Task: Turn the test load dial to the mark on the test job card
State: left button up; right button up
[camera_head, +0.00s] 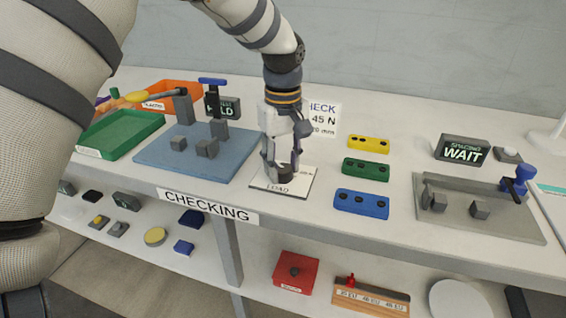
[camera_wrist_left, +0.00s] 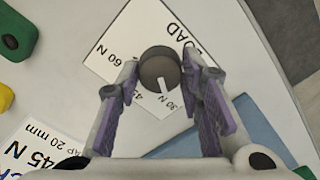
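The test load dial (camera_wrist_left: 158,68) is a dark round knob with a white pointer line, on a white plate (camera_head: 262,186) printed LOAD. In the left wrist view the plate's marks read 60 N, 45 and 30 N, and the pointer aims close to 30 N. The job card (camera_head: 325,117) reads CHECK, 45 N, 20 mm; part of it shows in the left wrist view (camera_wrist_left: 30,150). My left gripper (camera_head: 283,170) points down over the plate. Its fingers (camera_wrist_left: 160,62) stand either side of the dial, with a small gap visible. My right gripper is out of view.
A blue mat (camera_head: 165,160) with a blue-handled press stands left of the plate. Yellow (camera_head: 369,143), green (camera_head: 366,169) and blue (camera_head: 361,203) blocks lie to the right. A grey tray (camera_head: 450,215) and a WAIT sign (camera_head: 462,151) are further right.

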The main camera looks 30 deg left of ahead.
pick_arm(q)
jog(key=shift+c, duration=0.7)
jog(key=shift+m, duration=0.4)
jog(key=m, duration=0.4)
jog(key=shift+m, duration=0.3)
jog(key=m, duration=0.6)
jog(key=shift+m, duration=0.4)
jog(key=o, duration=1.2)
